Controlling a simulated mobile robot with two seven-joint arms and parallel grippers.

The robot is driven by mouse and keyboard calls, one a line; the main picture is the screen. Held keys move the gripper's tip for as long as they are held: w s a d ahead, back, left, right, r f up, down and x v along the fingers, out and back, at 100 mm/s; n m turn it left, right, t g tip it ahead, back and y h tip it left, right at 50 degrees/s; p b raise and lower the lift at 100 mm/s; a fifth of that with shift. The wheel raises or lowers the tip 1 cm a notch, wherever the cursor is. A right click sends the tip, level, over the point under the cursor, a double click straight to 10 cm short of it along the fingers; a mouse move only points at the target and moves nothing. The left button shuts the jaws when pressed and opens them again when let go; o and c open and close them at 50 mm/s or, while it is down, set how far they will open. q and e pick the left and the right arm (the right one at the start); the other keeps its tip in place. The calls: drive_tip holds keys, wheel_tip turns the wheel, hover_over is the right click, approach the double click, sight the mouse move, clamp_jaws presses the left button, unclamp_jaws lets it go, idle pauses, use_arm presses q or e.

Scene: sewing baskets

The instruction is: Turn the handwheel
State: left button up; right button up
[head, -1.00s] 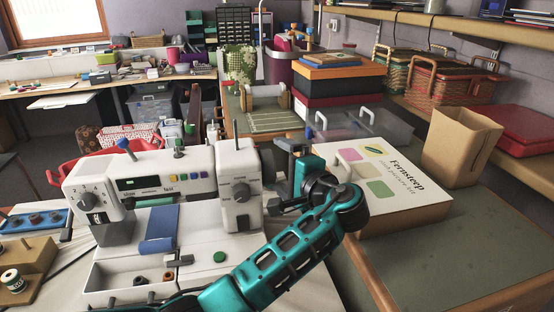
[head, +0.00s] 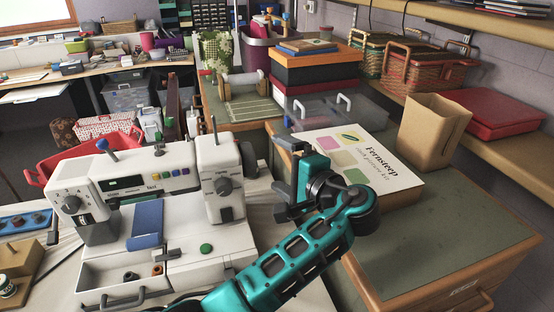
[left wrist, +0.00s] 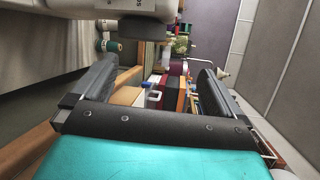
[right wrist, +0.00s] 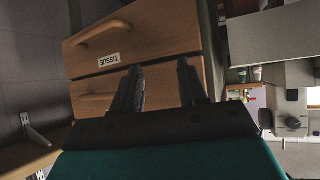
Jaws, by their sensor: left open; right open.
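The white sewing machine (head: 150,180) stands on the table at the left in the head view. Its dark round handwheel (head: 249,159) shows at the machine's right end, partly hidden behind the white housing. My left gripper (head: 284,181) is open and empty to the right of the handwheel, apart from it in the picture. The left wrist view shows the open jaws (left wrist: 160,65), with a white and grey machine part (left wrist: 135,12) at the top edge. My right gripper (right wrist: 158,68) is open and empty, facing wooden drawers; the head view does not show it.
A white patterned box (head: 360,160) lies right of my left gripper, with a paper bag (head: 432,133) behind it. The green cabinet top (head: 450,240) at the right is clear. Drawers (right wrist: 135,50) labelled "TISSUE" fill the right wrist view's middle.

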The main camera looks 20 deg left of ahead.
use_arm(q)
drive_tip(key=shift+s+d+r+p, duration=0.3)
drive_tip(key=shift+s+d, duration=0.05)
drive_tip(key=shift+d, duration=0.25)
drive_tip(key=shift+s+d+r+p, duration=0.3)
drive_tip(key=shift+s+d+p, duration=0.1)
drive_tip(key=shift+d, duration=0.25)
drive_tip(key=shift+s+d+r+p, duration=0.25)
drive_tip(key=shift+s+d+r, duration=0.1)
drive_tip(key=shift+d, duration=0.25)
drive_tip(key=shift+a, duration=0.1)
